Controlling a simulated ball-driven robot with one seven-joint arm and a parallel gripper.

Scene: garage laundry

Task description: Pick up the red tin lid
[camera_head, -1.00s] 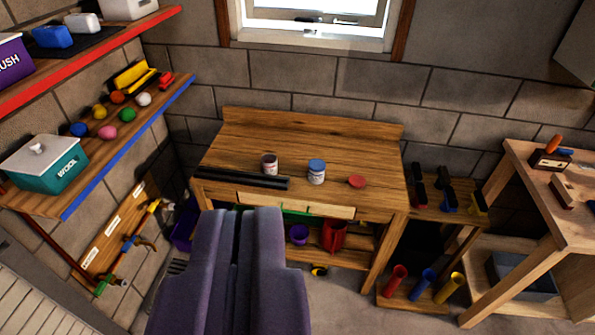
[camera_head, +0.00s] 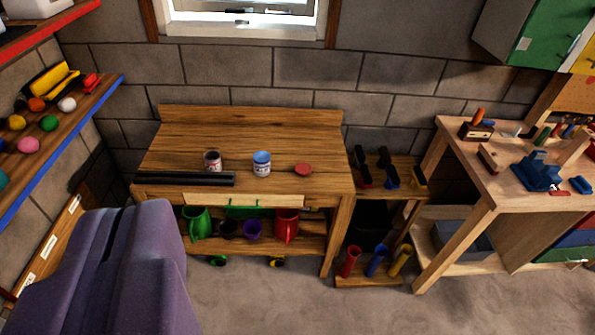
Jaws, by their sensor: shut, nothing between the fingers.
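The red tin lid (camera_head: 303,169) lies flat on the wooden workbench (camera_head: 290,133), near its right front. A tin with a blue top (camera_head: 261,164) stands just left of it, and an open-looking tin (camera_head: 212,160) stands further left. My gripper (camera_head: 110,225) is the large purple-grey shape at the lower left. Its two fingers are shut together with nothing between them. It is well in front and to the left of the lid, apart from it.
Dark bars (camera_head: 185,178) lie along the bench's front left. Mugs and pots stand on its lower shelf. A low rack (camera_head: 370,280) holds coloured tubes to the right, beside a second bench (camera_head: 465,160) with a blue vise (camera_head: 538,172). The floor (camera_head: 300,310) in front is clear.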

